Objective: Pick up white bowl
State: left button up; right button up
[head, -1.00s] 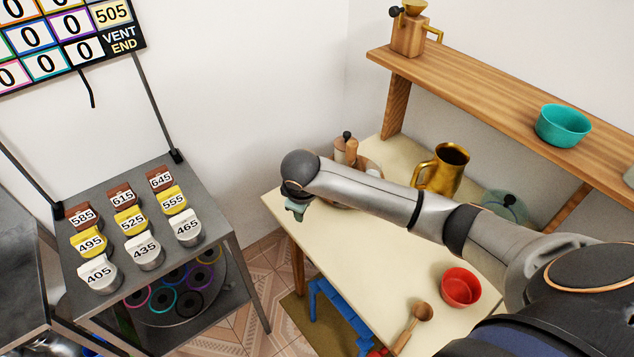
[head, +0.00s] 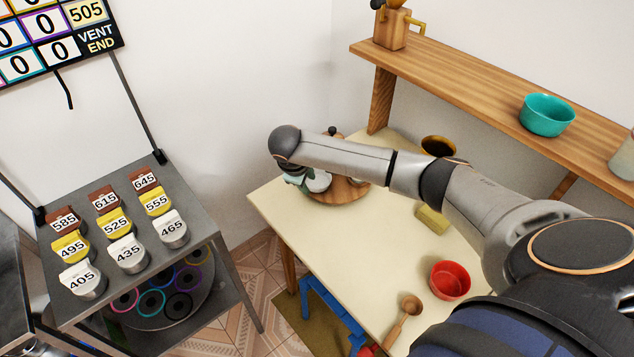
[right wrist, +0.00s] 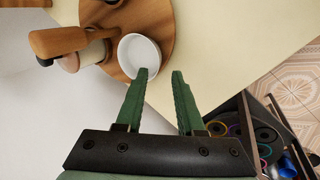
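The white bowl (right wrist: 143,53) sits on the edge of a round wooden board (right wrist: 168,18) in the right wrist view. In the head view, part of the bowl (head: 319,182) shows just beside my right gripper (head: 296,178), at the far left part of the cream table. In the right wrist view, my right gripper (right wrist: 162,73) has its two green fingers apart with nothing between them. Its left fingertip overlaps the bowl's lower right rim in the picture; I cannot tell whether they touch. My left gripper is not in view.
A wooden-handled item (right wrist: 60,41) stands close to the bowl. A red bowl (head: 450,280) and wooden spoon (head: 405,316) lie at the table's near side. A teal bowl (head: 547,116) is on the shelf (head: 460,80). A metal rack (head: 195,233) with numbered weights stands left.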

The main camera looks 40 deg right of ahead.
aim_at(317, 181)
jog(key=x, duration=0.4)
jog(key=shift+w+d+f, duration=0.15)
jog(key=shift+d, duration=0.05)
grip_shut()
dwell(1.2)
